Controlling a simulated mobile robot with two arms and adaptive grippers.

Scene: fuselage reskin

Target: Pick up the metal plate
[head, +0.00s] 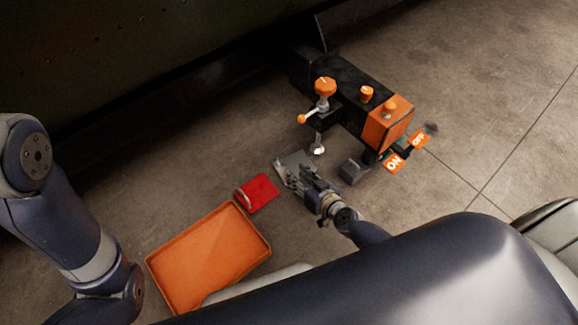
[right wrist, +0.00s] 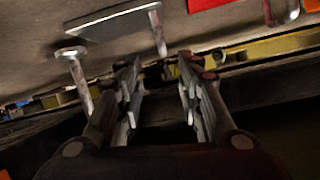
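The metal plate (head: 294,159) is a flat grey piece on the floor, left of the black machine. Part of it is hidden behind my right gripper (head: 291,178). In the right wrist view the plate (right wrist: 112,19) lies beyond the fingertips, up and left, with shiny upright posts near it. The right gripper's two fingers (right wrist: 160,88) stand apart with nothing between them. In the head view my left arm comes in at the left edge, but its gripper does not show.
A black machine with an orange box (head: 388,124), knobs and ON/OFF tags (head: 394,163) stands at the right. Floor beyond it is clear.

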